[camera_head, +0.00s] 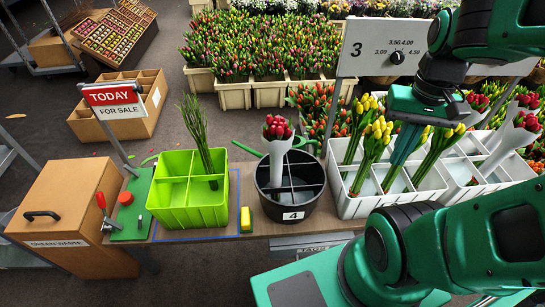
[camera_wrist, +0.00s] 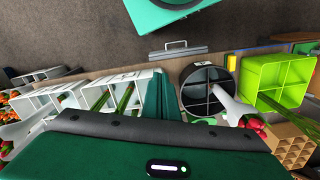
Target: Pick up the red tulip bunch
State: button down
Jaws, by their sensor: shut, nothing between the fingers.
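A red tulip bunch (camera_head: 277,130) in a pale wrap stands in the black divided bucket (camera_head: 262,200) marked 4. In the wrist view its pale wrap (camera_wrist: 232,106) leans out over the rim of the bucket (camera_wrist: 190,97), with the red blooms (camera_wrist: 256,125) at the end. My gripper (camera_head: 402,152) points down among the yellow tulips (camera_head: 376,136) over the white crate, right of the bucket. Its fingers (camera_wrist: 161,97) are shut and empty.
A price sign (camera_head: 385,47) rises behind. A green waste box (camera_head: 62,210) stands far left.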

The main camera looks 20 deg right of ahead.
aim_at(278, 133)
jog(key=k, duration=0.5)
jog(key=u, duration=2.3)
jog(key=i, duration=0.8)
jog(key=z, duration=2.25)
